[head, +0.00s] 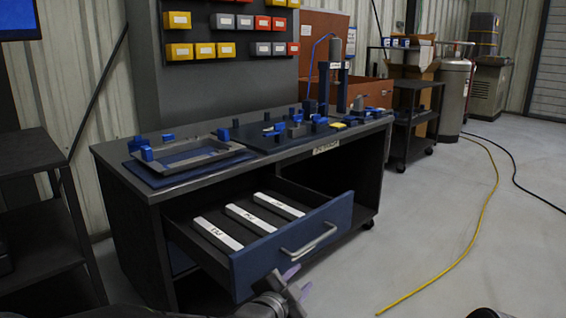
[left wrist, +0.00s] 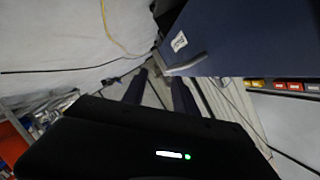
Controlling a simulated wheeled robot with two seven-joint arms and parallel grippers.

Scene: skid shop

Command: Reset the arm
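My left gripper (head: 298,281) shows at the bottom of the head view, in front of the blue drawer front (head: 290,245) and just below its metal handle (head: 309,240). Its two fingertips are apart with nothing between them. In the left wrist view the two dark fingers (left wrist: 160,88) also stand apart and empty, with the blue panel and its handle (left wrist: 186,65) beyond them. The gripper looks clear of the handle. My right gripper is not in view.
The drawer is pulled out from the workbench (head: 120,163) and holds three white-topped bars (head: 247,217). A tray (head: 190,157) and blue fixtures lie on the bench top. A dark cart (head: 30,190) stands at left. A yellow cable (head: 478,215) crosses the open floor at right.

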